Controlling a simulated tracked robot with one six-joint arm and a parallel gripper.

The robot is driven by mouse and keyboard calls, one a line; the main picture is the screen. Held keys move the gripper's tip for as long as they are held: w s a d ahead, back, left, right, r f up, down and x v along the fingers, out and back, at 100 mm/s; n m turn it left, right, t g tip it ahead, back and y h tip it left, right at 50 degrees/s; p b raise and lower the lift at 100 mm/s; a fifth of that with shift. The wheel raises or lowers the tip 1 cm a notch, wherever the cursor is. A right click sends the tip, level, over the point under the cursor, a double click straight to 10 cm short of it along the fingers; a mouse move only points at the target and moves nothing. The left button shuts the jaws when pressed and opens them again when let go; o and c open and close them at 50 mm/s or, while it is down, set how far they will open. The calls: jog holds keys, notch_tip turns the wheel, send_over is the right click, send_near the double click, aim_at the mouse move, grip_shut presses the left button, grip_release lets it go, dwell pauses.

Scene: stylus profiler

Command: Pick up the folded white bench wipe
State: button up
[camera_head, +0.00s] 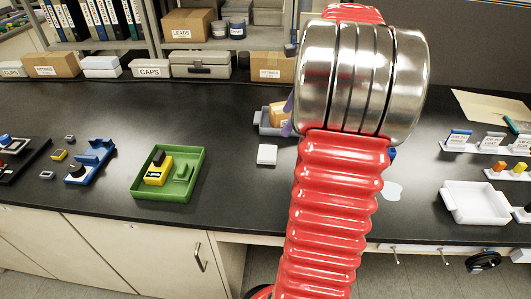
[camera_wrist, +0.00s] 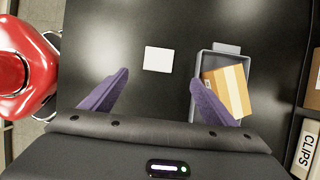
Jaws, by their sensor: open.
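The folded white bench wipe (camera_head: 267,154) lies flat on the black bench, just left of my red arm in the head view. In the wrist view the wipe (camera_wrist: 158,59) is a small white rectangle, ahead of and between the two purple fingers. My gripper (camera_wrist: 158,84) is open and empty, with its fingers spread wide and the wipe beyond their tips. In the head view my arm hides most of the gripper; only a bit of purple finger shows.
A grey tray (camera_wrist: 218,59) holding a cardboard box (camera_wrist: 229,92) stands close to the right finger in the wrist view. A green tray (camera_head: 137,187) with a yellow block is on the left of the bench. A white tray (camera_head: 475,218) is at right.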

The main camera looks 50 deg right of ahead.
send_over(268, 152)
jog(key=s+d, duration=0.2)
notch_tip(268, 152, down, 8)
jog(key=shift+a+r, duration=0.1)
jog(key=shift+r, duration=0.15)
jog(key=shift+f, duration=0.25)
jog(key=shift+x, duration=2.6)
jog(key=shift+s, duration=0.1)
jog(key=c, duration=1.1)
